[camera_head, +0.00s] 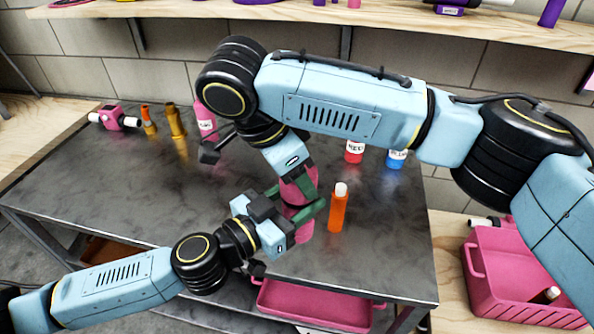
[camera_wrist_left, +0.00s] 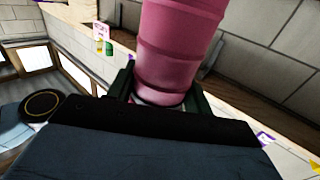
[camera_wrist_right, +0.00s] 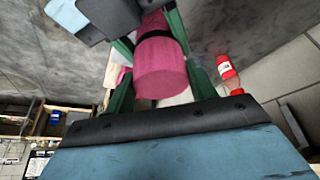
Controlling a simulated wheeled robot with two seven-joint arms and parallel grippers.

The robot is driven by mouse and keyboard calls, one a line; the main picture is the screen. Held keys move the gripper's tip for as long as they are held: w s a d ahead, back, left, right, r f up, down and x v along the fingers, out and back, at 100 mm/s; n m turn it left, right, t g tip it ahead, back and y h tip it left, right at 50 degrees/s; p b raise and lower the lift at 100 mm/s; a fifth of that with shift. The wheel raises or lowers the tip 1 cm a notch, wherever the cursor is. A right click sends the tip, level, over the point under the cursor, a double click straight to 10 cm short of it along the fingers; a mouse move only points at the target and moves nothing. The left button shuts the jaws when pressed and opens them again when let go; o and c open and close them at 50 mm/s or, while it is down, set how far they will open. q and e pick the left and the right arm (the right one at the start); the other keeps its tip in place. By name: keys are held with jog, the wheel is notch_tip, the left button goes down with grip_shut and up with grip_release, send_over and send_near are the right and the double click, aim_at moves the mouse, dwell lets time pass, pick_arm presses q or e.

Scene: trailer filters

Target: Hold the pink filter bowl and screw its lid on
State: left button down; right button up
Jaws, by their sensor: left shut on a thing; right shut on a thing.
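A pink cylindrical assembly stands upright between my grippers. Its lower part, the filter bowl (camera_head: 304,232), shows below my left gripper (camera_head: 300,210). The pink upper part, which I take for the lid (camera_head: 306,183), sits in line above it and is held by my right gripper (camera_head: 297,180) from above. A dark band shows between the pink parts. The left wrist view shows a ribbed pink cylinder (camera_wrist_left: 175,45) between the left fingers. The right wrist view shows a pink round end (camera_wrist_right: 160,72) between the right fingers. The fingers hide the joint, so its tightness cannot be seen.
An orange bottle (camera_head: 338,208) with a white cap stands close on the right. Red (camera_head: 354,152) and blue (camera_head: 396,159) bottles stand behind. A pink valve part (camera_head: 115,118) and brass fittings (camera_head: 175,120) are at the back left. A pink crate (camera_head: 500,270) is right of the table.

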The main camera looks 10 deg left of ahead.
jog(key=m+g, duration=0.1)
jog(key=m, duration=0.2)
jog(key=m+g, duration=0.1)
jog(key=m, duration=0.3)
jog(key=shift+w+g+h, duration=0.15)
jog(key=shift+g+h, duration=0.15)
jog(key=shift+h, duration=0.1)
jog(key=o, duration=1)
jog(key=shift+c, duration=0.2)
jog(key=shift+r, duration=2.25)
jog(key=shift+c, duration=0.4)
